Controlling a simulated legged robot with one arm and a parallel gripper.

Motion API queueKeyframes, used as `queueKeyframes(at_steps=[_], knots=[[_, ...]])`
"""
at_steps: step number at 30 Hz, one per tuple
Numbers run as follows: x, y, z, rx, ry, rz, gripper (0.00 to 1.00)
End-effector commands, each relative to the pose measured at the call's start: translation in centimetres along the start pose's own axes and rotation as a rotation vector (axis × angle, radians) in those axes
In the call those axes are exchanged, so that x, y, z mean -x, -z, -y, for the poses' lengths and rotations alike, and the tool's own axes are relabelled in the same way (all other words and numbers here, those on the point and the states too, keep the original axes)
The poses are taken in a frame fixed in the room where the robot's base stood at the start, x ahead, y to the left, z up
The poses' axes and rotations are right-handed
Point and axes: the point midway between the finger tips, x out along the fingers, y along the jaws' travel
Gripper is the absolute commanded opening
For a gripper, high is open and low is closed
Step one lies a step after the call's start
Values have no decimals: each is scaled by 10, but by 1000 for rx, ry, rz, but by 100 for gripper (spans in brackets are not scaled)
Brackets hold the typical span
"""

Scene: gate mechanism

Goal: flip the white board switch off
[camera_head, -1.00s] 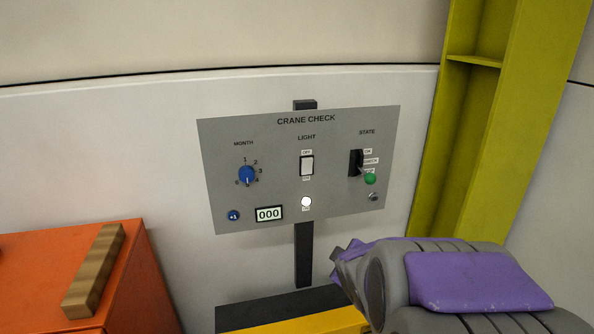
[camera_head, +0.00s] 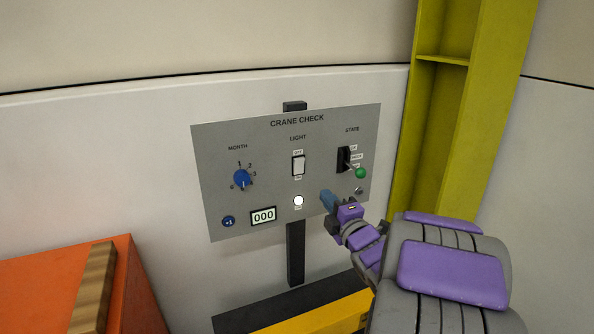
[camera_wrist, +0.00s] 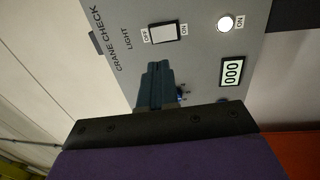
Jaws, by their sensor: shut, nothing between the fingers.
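The white rocker switch (camera_head: 298,165) sits under the LIGHT label on the grey CRANE CHECK panel (camera_head: 270,145), with OFF above it and ON below. It also shows in the wrist view (camera_wrist: 163,34), turned sideways. A round white lamp (camera_head: 298,201) marked ON glows below the switch. My gripper (camera_head: 327,201) is shut and empty, in front of the panel, right of the lamp and below and right of the switch. In the wrist view its blue-grey fingers (camera_wrist: 156,84) point toward the panel just beside the switch, apparently apart from it.
A blue MONTH knob (camera_head: 242,179) and a 000 display (camera_head: 263,215) are on the panel's left. A black STATE lever with a green ball (camera_head: 361,173) is at right. An orange box (camera_head: 60,290) stands left, a yellow-green column (camera_head: 440,110) right.

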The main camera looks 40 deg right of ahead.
Motion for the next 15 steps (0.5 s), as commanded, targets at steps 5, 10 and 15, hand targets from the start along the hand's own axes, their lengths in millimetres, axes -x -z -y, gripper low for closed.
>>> queueKeyframes(at_steps=[5,10,15], knots=[[1,-1,-2,8,-12,-4,0],[0,-2,-1,6,-11,-4,0],[-5,-1,-2,6,-12,-6,0]])
